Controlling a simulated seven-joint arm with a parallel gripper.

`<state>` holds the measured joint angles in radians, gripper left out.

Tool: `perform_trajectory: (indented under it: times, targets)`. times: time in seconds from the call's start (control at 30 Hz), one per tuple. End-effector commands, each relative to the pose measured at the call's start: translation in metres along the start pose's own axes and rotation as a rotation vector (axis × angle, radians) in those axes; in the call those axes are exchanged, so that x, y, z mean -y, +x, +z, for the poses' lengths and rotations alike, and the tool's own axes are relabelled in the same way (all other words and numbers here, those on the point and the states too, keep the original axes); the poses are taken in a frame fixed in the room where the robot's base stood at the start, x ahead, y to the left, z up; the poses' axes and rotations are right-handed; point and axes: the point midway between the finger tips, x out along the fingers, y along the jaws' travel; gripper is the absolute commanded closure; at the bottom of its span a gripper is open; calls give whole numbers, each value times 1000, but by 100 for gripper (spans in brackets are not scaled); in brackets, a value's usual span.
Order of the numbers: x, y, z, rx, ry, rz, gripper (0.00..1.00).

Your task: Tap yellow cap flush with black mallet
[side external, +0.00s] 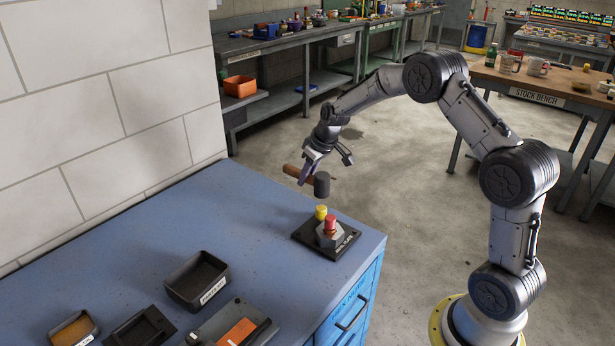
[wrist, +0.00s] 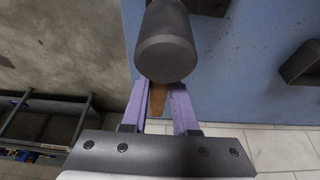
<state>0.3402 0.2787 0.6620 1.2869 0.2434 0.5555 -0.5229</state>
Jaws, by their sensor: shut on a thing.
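My gripper (side external: 306,172) is shut on the wooden handle of the black mallet (side external: 322,185), held in the air above the blue bench. In the wrist view the mallet's dark head (wrist: 166,45) sits just beyond the purple fingers (wrist: 158,88), with the brown handle between them. The yellow cap (side external: 321,212) stands on a dark fixture (side external: 308,237), beside a red cap (side external: 330,225) on a grey block. The mallet head is apart from the yellow cap and above it in the side view. How far the cap is seated is too small to tell.
A black bin (side external: 198,282), a flat black tray (side external: 142,326), a brown-filled tray (side external: 76,330) and a grey unit with an orange panel (side external: 236,332) lie on the blue bench (side external: 215,222). A white block wall (side external: 110,100) rises behind. The bench around the fixture is clear.

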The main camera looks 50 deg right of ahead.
Motion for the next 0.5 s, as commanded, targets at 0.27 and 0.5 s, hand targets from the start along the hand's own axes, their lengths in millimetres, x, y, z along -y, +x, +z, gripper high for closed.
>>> perform_trajectory:
  times: [0.27, 0.5]
  targets:
    - [0, 41, 18, 4, 1, -1, 100]
    - [0, 35, 14, -5, -1, 2, 100]
